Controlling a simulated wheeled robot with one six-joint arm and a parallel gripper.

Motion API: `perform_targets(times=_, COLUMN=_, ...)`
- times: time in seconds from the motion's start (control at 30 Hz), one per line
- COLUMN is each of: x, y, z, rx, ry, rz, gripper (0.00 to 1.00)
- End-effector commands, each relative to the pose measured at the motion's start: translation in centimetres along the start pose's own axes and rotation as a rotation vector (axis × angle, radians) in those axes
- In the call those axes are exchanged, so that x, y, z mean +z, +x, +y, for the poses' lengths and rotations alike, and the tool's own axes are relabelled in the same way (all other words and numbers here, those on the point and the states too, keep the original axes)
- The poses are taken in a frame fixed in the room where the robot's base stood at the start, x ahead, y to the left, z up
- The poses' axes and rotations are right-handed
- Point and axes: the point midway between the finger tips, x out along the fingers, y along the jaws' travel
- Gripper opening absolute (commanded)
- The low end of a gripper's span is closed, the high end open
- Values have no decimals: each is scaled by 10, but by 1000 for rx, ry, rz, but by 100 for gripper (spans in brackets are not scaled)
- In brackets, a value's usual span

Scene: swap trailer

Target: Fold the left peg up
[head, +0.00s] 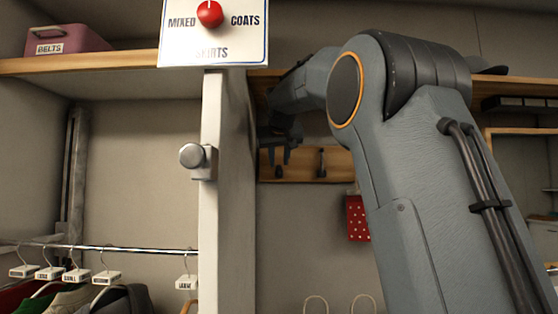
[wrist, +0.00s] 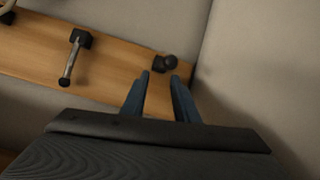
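The wooden peg board (head: 303,166) is on the back wall, beyond the white post; it crosses the wrist view at a slant (wrist: 110,75). The left peg (head: 278,172) is dark, near the board's left end. In the wrist view this peg (wrist: 168,62) appears near the right end, its knob seen nearly end-on, seemingly sticking out. The neighbouring peg (head: 321,162) lies along the board, also in the wrist view (wrist: 72,58). My gripper (head: 279,156) is at the left peg; its two fingers (wrist: 163,85) are apart with nothing visibly between them. Contact cannot be told.
A white post (head: 212,230) with a round knob (head: 193,156) stands left of my arm, under a sign (head: 213,50). A rail (head: 120,249) with hangers is lower left. A red dotted bag (head: 356,218) hangs below the board. A wall (wrist: 255,70) is close beside the gripper.

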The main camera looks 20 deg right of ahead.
Motion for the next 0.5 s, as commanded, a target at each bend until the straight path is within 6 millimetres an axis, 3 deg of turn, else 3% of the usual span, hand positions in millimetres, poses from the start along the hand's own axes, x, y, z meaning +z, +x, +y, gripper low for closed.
perform_targets(times=0.17, x=0, y=-8, z=0, rx=0, ry=0, rz=2, gripper=27)
perform_targets(times=0.5, x=0, y=-59, z=0, rx=0, ry=0, rz=3, gripper=27)
